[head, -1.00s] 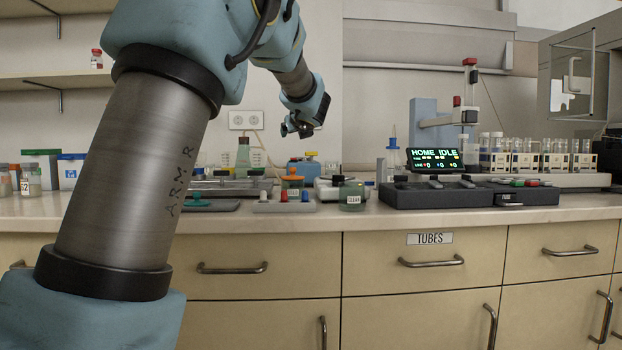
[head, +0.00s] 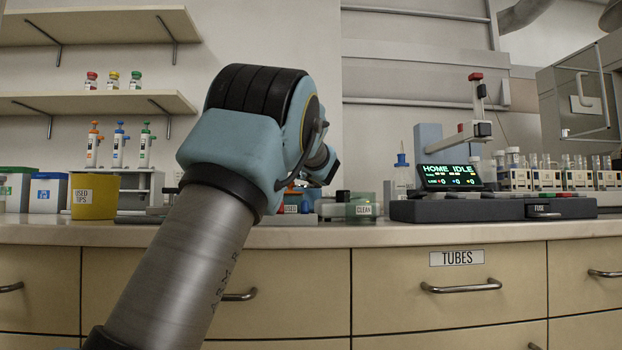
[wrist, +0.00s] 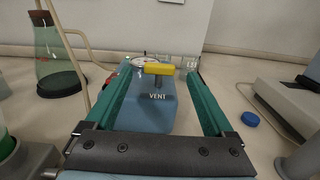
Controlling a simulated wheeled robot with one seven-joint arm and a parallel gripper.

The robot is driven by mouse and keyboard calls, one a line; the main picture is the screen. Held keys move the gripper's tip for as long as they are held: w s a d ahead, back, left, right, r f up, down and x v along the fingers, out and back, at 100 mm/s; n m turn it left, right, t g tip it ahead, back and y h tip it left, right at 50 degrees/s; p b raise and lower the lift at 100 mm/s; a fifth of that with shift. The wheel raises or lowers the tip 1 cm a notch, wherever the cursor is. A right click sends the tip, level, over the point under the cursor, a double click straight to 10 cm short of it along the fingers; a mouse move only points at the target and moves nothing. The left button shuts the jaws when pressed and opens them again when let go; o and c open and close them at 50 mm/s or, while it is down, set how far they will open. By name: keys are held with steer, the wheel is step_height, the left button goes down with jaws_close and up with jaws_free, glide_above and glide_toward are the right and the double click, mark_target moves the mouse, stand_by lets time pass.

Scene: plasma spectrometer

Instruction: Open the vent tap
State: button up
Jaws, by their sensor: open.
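The vent tap shows in the wrist view as a yellow T-shaped handle (wrist: 159,69) on a short stem, set crosswise on top of a blue block (wrist: 156,108) labelled VENT. A round white dial shows just behind the handle. My gripper (wrist: 155,70) is open, with one teal finger left of the block and one right of it. The handle lies between the fingers, with a gap visible on each side; I cannot tell how high the fingertips are relative to it. In the head view the tap is hidden behind my arm.
In the wrist view, a conical flask (wrist: 56,65) with a hose stands left, a blue cap (wrist: 250,119) lies right, and a grey device (wrist: 290,105) stands beyond it. In the head view, the instrument with its HOME IDLE screen (head: 451,176) stands right of my arm.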

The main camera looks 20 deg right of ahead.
steer(key=w, duration=0.1)
steer(key=w+p, duration=0.1)
steer(key=w, duration=0.2)
steer(key=shift+d+r, duration=0.15)
steer(key=shift+d, duration=0.2)
steer(key=shift+w+d+p, duration=0.15)
steer(key=shift+w+p, duration=0.3)
steer(key=shift+w, duration=0.2)
steer(key=shift+c, duration=0.2)
steer(key=c, duration=1.3)
